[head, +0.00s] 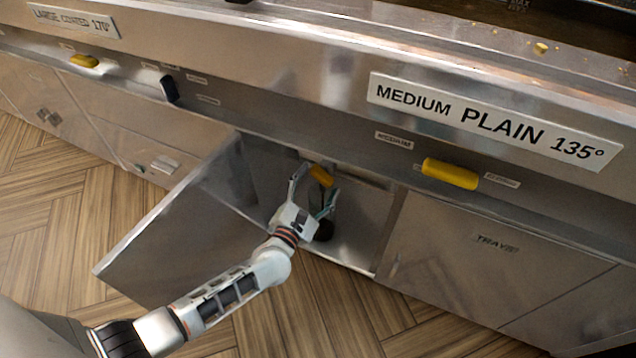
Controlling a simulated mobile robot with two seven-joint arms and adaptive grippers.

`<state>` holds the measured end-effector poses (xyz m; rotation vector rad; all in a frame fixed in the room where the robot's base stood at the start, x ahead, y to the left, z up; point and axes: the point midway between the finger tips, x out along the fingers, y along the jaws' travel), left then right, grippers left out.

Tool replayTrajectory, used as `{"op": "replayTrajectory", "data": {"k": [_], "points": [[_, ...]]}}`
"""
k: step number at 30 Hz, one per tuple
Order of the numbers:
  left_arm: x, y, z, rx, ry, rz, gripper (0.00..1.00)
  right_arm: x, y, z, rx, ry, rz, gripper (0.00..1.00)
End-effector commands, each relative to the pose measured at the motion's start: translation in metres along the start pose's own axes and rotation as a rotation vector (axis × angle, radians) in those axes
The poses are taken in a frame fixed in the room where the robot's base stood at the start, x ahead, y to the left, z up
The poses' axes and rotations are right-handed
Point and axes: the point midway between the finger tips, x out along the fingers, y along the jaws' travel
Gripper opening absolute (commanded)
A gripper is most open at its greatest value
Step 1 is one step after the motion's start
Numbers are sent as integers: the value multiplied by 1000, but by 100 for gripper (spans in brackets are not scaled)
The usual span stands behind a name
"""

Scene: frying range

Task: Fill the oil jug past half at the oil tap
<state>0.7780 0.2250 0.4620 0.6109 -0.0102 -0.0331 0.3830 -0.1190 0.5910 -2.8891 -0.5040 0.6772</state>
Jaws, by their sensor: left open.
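A yellow handle (321,174), likely the oil tap's, shows inside an open cupboard under the range. My left gripper (317,181) is open, with its fingertips on either side of this handle; I cannot tell whether they touch it. A dark round thing (324,231) is low in the cupboard behind the gripper, partly hidden; I cannot tell what it is. I cannot make out an oil jug. My right gripper is not in view.
The cupboard door (185,235) stands open to the left of my arm. A shut front marked TRAYS (497,243) is on the right. Yellow handles (450,174) (84,61) stick out from the range panel. The wooden floor (345,310) in front is clear.

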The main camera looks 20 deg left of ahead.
Motion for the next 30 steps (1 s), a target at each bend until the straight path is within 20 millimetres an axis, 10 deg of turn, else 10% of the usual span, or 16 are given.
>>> {"op": "replayTrajectory", "data": {"k": [19, 30], "points": [[-102, 0, -1, 0, 2, -2, 69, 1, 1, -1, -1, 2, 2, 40], [-120, 0, 0, 0, 0, 0, 69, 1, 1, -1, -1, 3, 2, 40]]}}
